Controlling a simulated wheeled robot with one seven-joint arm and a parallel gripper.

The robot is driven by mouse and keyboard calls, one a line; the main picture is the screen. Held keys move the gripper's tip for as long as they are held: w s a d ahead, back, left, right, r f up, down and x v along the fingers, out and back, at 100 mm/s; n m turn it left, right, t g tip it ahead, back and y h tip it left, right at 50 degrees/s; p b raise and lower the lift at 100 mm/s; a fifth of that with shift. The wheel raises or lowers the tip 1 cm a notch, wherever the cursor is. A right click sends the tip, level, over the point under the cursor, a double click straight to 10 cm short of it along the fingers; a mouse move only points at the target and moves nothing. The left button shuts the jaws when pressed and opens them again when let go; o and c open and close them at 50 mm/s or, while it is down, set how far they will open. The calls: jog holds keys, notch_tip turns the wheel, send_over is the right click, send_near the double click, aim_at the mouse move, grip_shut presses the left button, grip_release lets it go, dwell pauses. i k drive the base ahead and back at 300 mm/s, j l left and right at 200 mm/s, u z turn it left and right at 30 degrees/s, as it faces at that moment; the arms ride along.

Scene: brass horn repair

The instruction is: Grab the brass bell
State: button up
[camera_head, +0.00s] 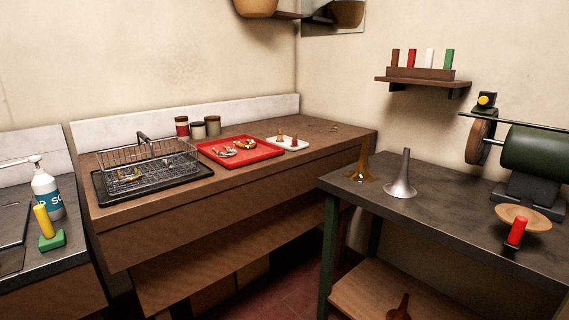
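A brass bell (362,168), golden brown and flared at the base, stands upright with its narrow end up. It is near the back left corner of the dark-topped bench (450,220) on the right. A silver bell (400,182) of similar shape stands just to its right, a small gap apart. My gripper is not in view.
A green grinder (535,158) and a wooden bowl (516,214) with a red-handled item (517,231) are on the right of the bench. The wooden counter (235,187) holds a wire rack (150,163) and a red tray (241,149). The bench front is clear.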

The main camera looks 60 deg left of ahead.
aim_at(362, 173)
jog(key=u, duration=1.6)
jog(key=i+j+z, duration=0.35)
jog(key=i+j, duration=0.15)
jog(key=i, duration=0.25)
jog(key=i+j+z, duration=0.35)
jog(key=i+j, duration=0.3)
jog(key=i+j+z, duration=0.35)
jog(key=i+j, duration=0.25)
jog(key=j, duration=0.35)
